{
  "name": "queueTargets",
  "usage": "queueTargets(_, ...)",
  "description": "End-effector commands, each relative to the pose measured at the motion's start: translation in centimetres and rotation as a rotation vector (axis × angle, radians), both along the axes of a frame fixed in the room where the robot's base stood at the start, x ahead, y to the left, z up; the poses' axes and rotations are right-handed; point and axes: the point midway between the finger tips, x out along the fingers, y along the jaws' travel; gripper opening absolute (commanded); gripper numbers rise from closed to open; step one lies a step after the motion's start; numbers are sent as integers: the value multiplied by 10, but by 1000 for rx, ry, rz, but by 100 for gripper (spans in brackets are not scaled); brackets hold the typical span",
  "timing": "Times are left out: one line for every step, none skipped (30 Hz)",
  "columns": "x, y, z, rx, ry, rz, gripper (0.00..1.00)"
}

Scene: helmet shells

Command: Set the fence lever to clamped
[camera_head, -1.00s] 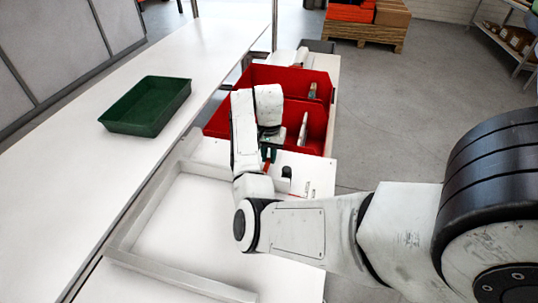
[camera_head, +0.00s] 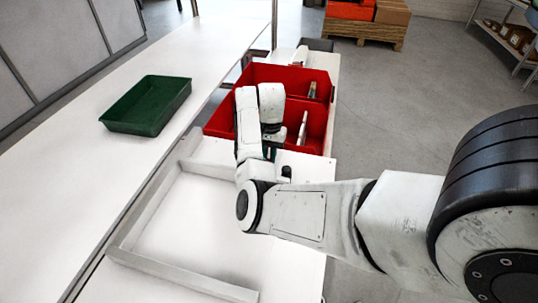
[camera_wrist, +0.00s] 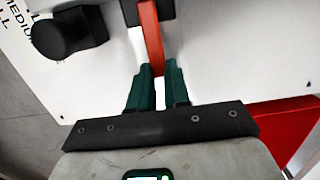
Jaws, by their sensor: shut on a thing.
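The fence lever (camera_wrist: 151,35) is a red-orange bar on a black mount (camera_wrist: 130,12), seen at the top middle of the wrist view. Its far end runs out of that picture. My gripper (camera_wrist: 159,72) has green fingers, one on each side of the lever's near end, and is shut on it. In the head view my gripper (camera_head: 268,153) is mostly hidden behind my arm, and the lever cannot be made out there. The lever's setting cannot be read from these views.
A black knob (camera_wrist: 62,38) sits left of the lever, beside printed text partly reading "MEDIUM". Red bins (camera_head: 318,120) stand just behind my gripper. A raised pale frame (camera_head: 150,212) lies on the bench in front. A green tray (camera_head: 148,106) is on the left counter.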

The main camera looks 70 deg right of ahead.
Motion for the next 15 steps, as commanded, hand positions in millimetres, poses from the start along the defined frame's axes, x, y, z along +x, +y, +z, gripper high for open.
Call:
queueTargets(0,0,-1,1,0,1,0)
queueTargets(0,0,-1,1,0,1,0)
queueTargets(0,0,-1,1,0,1,21)
queueTargets(0,0,-1,1,0,1,24)
queueTargets(0,0,-1,1,0,1,26)
queueTargets(0,0,-1,1,0,1,30)
queueTargets(0,0,-1,1,0,1,33)
queueTargets(0,0,0,1,0,1,36)
queueTargets(0,0,0,1,0,0,40)
queueTargets(0,0,0,0,0,0,43)
queueTargets(0,0,0,0,0,0,43)
queueTargets(0,0,0,0,0,0,43)
queueTargets(0,0,0,0,0,0,43)
queueTargets(0,0,0,0,0,0,43)
queueTargets(0,0,0,0,0,0,43)
